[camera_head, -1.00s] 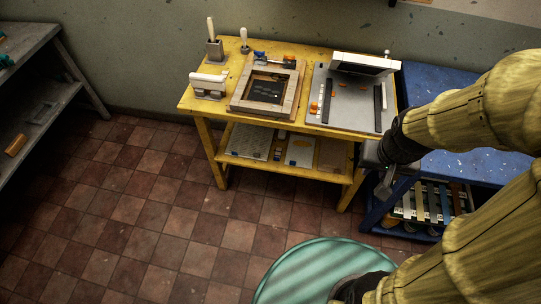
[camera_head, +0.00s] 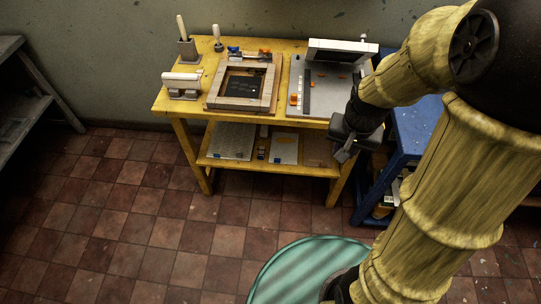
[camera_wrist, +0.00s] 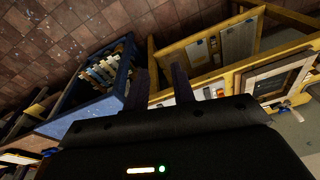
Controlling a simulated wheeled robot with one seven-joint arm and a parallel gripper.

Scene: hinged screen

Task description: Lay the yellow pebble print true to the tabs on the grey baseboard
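The grey baseboard (camera_head: 329,93) lies on the right half of the yellow table, with small orange pieces on it, a dark bar along its left side and a white raised bar at its back. My gripper (camera_head: 346,150) hangs in front of the table's right end, apart from the board, and its arm covers the board's right side. In the wrist view my gripper (camera_wrist: 163,75) shows two dark fingers spread apart with nothing between them. I cannot pick out a yellow pebble print in any view.
A wooden frame (camera_head: 214,98) with a dark middle sits left of the baseboard. The table's lower shelf (camera_head: 285,166) bears flat sheets. A blue stand (camera_head: 408,140) is right of the table; its rack of strips shows in the wrist view (camera_wrist: 100,72).

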